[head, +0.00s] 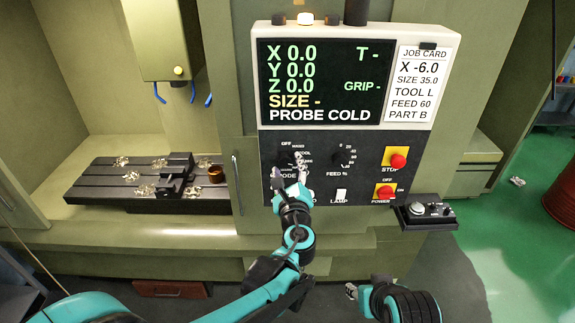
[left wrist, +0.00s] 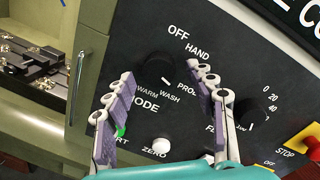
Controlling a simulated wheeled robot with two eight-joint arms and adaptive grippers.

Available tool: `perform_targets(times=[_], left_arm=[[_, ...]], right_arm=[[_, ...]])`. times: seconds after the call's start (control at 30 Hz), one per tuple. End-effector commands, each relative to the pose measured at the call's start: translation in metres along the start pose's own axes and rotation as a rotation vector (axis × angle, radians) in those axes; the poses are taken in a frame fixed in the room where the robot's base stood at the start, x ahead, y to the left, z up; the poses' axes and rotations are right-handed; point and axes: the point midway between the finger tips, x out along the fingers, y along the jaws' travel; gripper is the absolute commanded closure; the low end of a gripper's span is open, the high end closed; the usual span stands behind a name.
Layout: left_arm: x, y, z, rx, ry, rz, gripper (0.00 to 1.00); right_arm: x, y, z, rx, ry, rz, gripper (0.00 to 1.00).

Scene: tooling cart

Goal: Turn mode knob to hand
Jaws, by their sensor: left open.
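The black mode knob (left wrist: 157,69) is on the dark control panel (left wrist: 100,45), ringed by OFF, HAND, PRO, WASH and WARM labels. In the left wrist view a pale mark shows on its lower right side, toward WASH; the exact setting is hard to read. My left gripper (left wrist: 160,73) is open, its fingertips on either side of the knob in that view; I cannot tell whether they touch it. In the head view my left gripper (head: 289,172) partly covers the knob. My right gripper (head: 351,291) is low at the bottom, its jaws unclear.
The feed knob (head: 343,157) is right of the mode knob. Red stop (head: 398,161) and power (head: 386,192) controls sit farther right, with a lamp switch (head: 341,195) below. The screen (head: 320,82) reads PROBE COLD.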

Motion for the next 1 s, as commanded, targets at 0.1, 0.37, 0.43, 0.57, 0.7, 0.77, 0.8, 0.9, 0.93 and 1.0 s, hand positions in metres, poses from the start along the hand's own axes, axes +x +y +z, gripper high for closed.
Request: perform_targets(times=[0.1, 0.37, 0.43, 0.57, 0.7, 0.77, 0.8, 0.9, 0.93, 1.0], left_arm=[[0.007, -0.0001, 0.0001, -0.001, 0.001, 0.0, 0.44], [0.0081, 0.0001, -0.0001, -0.001, 0.001, 0.0, 0.44], [0.0081, 0.0001, 0.0, -0.001, 0.001, 0.0, 0.63], [0.008, 0.0001, 0.0, -0.001, 0.001, 0.0, 0.95], [0.008, 0.0001, 0.0001, -0.002, 0.001, 0.0, 0.95], [0.008, 0.0001, 0.0001, -0.005, 0.001, 0.0, 0.95], [0.008, 0.0001, 0.0001, -0.009, 0.001, 0.0, 0.95], [0.008, 0.0001, 0.0001, -0.029, 0.002, 0.001, 0.95], [0.008, 0.0001, 0.0001, -0.039, 0.003, 0.002, 0.95], [0.008, 0.0002, 0.0, -0.068, 0.005, 0.003, 0.95]], right_arm=[[-0.0007, 0.0, -0.0005, 0.0, 0.0, 0.0, 0.6], [-0.0007, 0.0, -0.0005, 0.0, 0.0, 0.0, 0.6], [-0.0007, 0.0, -0.0005, 0.0, 0.0, 0.0, 0.6], [-0.0007, 0.0, -0.0005, 0.0, 0.0, 0.0, 0.6], [-0.0007, 0.0, -0.0006, 0.0, 0.0, 0.0, 0.6], [-0.0006, 0.0, -0.0005, 0.0, 0.0, 0.0, 0.6], [-0.0005, 0.0, -0.0004, 0.0, 0.0, 0.0, 0.6], [0.0001, 0.0, 0.0, 0.0, 0.0, 0.0, 0.6], [0.0003, 0.0, 0.0002, 0.0, 0.0, 0.0, 0.6], [0.001, 0.0, 0.0007, 0.0, 0.0, 0.0, 0.6]])
